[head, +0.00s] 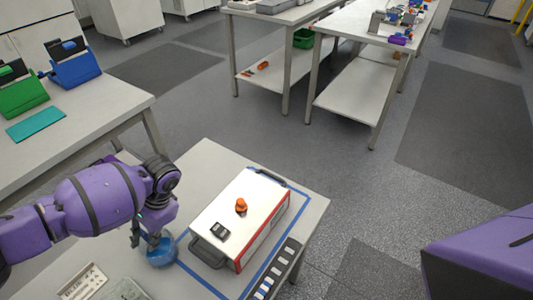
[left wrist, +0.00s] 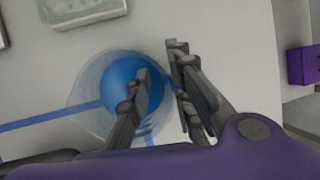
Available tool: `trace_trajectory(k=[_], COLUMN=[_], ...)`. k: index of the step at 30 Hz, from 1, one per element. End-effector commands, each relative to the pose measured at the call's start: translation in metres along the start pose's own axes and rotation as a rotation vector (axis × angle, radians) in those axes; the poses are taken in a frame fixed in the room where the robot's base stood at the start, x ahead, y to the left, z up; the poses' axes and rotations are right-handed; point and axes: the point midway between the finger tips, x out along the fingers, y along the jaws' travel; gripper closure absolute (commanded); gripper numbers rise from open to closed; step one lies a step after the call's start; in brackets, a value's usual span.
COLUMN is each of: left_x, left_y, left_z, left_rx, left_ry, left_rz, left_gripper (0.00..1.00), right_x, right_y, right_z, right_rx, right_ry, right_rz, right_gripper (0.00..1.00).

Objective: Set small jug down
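The small jug (head: 161,252) is clear with blue inside. It is at the near table's left part in the head view, beside the white box. In the left wrist view the jug (left wrist: 88,100) is seen from above. My left gripper (head: 150,240) points down at the jug. In the left wrist view the gripper (left wrist: 160,85) has one finger over the blue inside and the other outside, with the jug's edge between them. Whether the jug's base touches the table is hidden. My right gripper is not in view.
A white box (head: 240,205) with handles, an orange knob (head: 241,205) and a small black device stands on the near table (head: 200,160). A grey strip of slots (head: 275,270) lies along its right side. A pale tray (head: 85,284) lies at the front left. Blue tape marks the tabletop.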

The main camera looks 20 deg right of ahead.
Motion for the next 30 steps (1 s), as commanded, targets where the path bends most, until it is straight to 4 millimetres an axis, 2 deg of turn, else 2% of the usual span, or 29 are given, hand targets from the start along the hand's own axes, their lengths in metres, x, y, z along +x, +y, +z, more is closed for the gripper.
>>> trace_trajectory(k=[1, 3, 23, 30], left_x=[-0.0002, -0.0002, 0.0030, -0.0035], left_y=[0.0000, 0.0000, 0.0007, -0.0010], left_z=[0.0000, 0.0000, 0.0017, 0.0045], left_rx=[0.000, 0.000, 0.000, -0.001], left_ry=[0.000, 0.000, -0.006, -0.006], left_rz=[0.000, 0.000, 0.001, 0.001], left_gripper=[0.91, 1.00, 1.00, 1.00], right_x=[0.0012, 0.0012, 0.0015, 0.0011], right_y=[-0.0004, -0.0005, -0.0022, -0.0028], right_z=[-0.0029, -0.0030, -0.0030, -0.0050], right_rx=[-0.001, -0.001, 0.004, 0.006], right_ry=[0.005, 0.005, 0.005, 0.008], right_rz=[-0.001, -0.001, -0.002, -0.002], right_gripper=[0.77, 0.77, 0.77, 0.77])
